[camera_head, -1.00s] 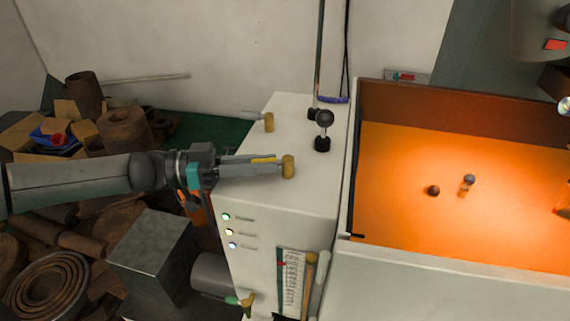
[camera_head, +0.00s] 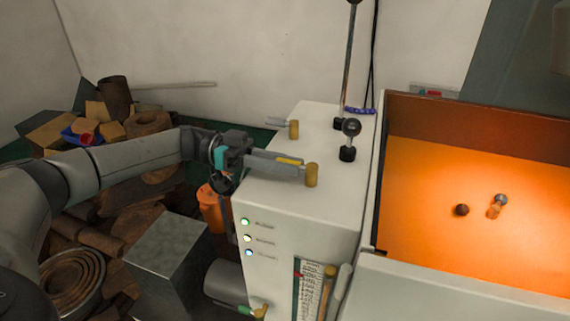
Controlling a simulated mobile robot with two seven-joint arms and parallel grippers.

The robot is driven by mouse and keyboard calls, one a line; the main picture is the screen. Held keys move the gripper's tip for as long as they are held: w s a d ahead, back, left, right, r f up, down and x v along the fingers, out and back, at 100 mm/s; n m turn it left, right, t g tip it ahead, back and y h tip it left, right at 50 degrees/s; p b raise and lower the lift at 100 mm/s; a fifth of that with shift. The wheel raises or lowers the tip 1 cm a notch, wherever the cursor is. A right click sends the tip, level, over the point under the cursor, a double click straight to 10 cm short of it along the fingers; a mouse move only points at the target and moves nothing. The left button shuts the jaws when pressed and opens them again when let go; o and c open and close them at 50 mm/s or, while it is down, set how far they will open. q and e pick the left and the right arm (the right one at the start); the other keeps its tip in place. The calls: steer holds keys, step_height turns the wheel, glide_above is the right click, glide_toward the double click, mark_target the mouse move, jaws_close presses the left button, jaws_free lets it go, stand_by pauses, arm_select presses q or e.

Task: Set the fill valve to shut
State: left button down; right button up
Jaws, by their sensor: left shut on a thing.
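Two short brass valves stand on the white cabinet top (camera_head: 322,212). The far valve (camera_head: 294,129) has a thin grey lever pointing left. The near valve (camera_head: 311,175) is at the tips of my left gripper (camera_head: 292,167). My left gripper reaches in from the left and is shut on what appears to be the near valve's lever, mostly hidden by the fingers. A yellow strip shows along the fingers. A third small valve (camera_head: 260,311) is low on the cabinet front. I cannot read which is the fill valve. My right gripper is not in view.
A black ball-topped lever (camera_head: 350,138) stands behind the near valve, close to a tall rod (camera_head: 350,60). An orange-lit open tank (camera_head: 440,180) is to the right. A metal block (camera_head: 168,252) and rusty scrap (camera_head: 148,124) crowd the left.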

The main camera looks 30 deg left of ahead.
arm_select(q)
steer(key=shift+r, duration=0.1)
steer(key=c, duration=0.8)
jaws_free()
steer(key=shift+o, duration=0.2)
steer(key=s+a+b, duration=0.2)
steer(key=a+b, duration=0.3)
steer(key=a, duration=1)
steer(key=shift+s, duration=0.15)
